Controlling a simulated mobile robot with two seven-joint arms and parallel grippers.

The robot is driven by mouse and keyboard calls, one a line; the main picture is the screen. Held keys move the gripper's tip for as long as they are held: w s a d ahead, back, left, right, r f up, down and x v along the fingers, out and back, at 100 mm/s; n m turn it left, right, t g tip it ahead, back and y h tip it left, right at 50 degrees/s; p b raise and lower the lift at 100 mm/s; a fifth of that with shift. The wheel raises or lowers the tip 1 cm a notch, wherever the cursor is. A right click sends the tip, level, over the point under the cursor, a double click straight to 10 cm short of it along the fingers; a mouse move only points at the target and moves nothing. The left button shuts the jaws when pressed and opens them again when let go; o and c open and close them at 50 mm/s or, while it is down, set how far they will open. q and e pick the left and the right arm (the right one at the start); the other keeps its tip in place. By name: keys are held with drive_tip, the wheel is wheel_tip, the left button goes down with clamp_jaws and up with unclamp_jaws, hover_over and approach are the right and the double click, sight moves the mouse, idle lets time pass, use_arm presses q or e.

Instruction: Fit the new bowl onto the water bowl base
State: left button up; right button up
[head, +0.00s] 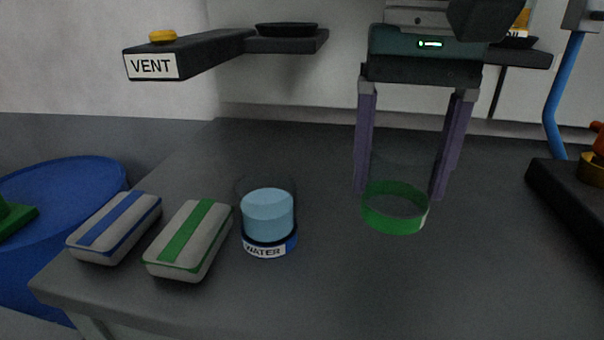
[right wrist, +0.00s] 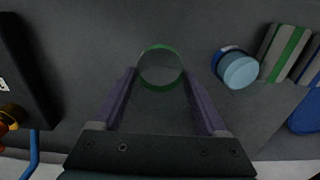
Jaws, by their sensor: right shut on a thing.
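My right gripper (head: 398,192) comes down from the top, its two purple fingers shut on a clear bowl with a green band (head: 393,219). The bowl is upright, its see-through wall between the fingers and its band at the fingertips. It also shows between the fingers in the right wrist view (right wrist: 162,86). I cannot tell whether it touches the table. A clear vessel with pale blue water (head: 268,212) stands left of it on a dark base with a blue band and a WATER label (head: 266,249). My left gripper is not in view.
A green-striped block (head: 188,240) and a blue-striped block (head: 115,228) lie left of the water vessel. A VENT shelf (head: 190,57) juts out above. A dark stand (head: 572,195) is at the right. The front table (head: 390,295) is clear.

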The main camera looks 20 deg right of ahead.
sight(391, 214)
drive_tip(key=shift+f+b, duration=0.45)
drive_tip(key=shift+f, duration=2.25)
drive_tip(key=o, duration=1.5)
drive_tip(key=shift+o, duration=0.2)
